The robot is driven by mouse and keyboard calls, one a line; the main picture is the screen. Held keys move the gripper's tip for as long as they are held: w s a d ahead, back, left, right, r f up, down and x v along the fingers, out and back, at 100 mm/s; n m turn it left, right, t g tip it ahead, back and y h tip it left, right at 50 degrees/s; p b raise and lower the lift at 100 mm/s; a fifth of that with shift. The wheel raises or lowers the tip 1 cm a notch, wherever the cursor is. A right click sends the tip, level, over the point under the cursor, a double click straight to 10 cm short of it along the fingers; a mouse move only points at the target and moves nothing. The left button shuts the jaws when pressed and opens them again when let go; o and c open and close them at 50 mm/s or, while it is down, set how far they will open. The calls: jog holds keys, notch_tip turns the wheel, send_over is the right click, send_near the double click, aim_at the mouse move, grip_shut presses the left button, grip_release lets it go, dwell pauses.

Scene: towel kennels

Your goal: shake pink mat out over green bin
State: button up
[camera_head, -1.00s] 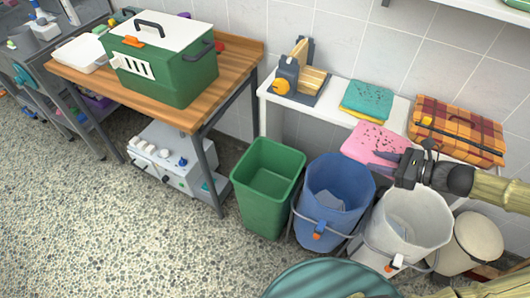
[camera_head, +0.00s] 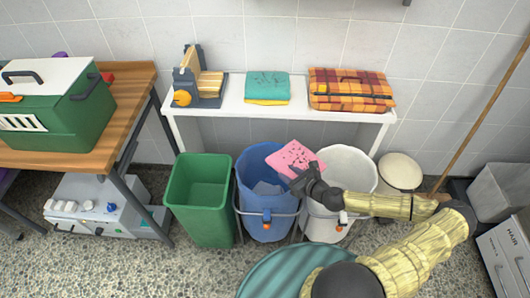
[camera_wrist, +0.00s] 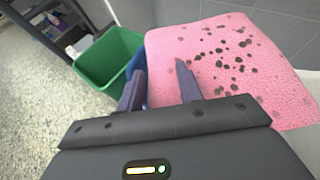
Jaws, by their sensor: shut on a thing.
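The pink mat (camera_head: 292,156), speckled with dark crumbs, is held up over the gap between the blue and white buckets. It also fills much of the wrist view (camera_wrist: 245,85). My gripper (camera_head: 303,172) is shut on the mat's near edge; its fingers show at that edge in the wrist view (camera_wrist: 160,82). The green bin (camera_head: 200,207) stands on the floor left of the blue bucket. It looks empty inside and is apart from the mat. It shows at the upper left of the wrist view (camera_wrist: 108,55).
The blue bucket (camera_head: 262,222) stands between the green bin and the white bucket (camera_head: 325,228). Behind them, a white table (camera_head: 230,108) holds a teal-and-yellow towel stack (camera_head: 267,86) and a plaid bundle (camera_head: 348,88). A wooden bench (camera_head: 130,105) stands left.

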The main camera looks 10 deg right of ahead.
jog(key=shift+a+f+m+t+h, duration=0.4)
jog(key=shift+a+m+h, duration=0.15)
jog(key=shift+m+h, duration=0.15)
jog(key=shift+s+a+m+t+h, duration=0.1)
jog(key=shift+a+m+t+h, duration=0.15)
jog(key=shift+m+h, duration=0.3)
jog(key=shift+s+a+m+t+h, duration=0.1)
jog(key=shift+a+m+t+h, duration=0.1)
jog(key=shift+m+h, duration=0.3)
jog(key=s+m+h, duration=0.1)
jog(key=h, duration=0.1)
jog(key=r+m+h, duration=0.1)
jog(key=m, duration=0.1)
jog(key=shift+s+h, duration=0.35)
jog(key=shift+d, duration=0.1)
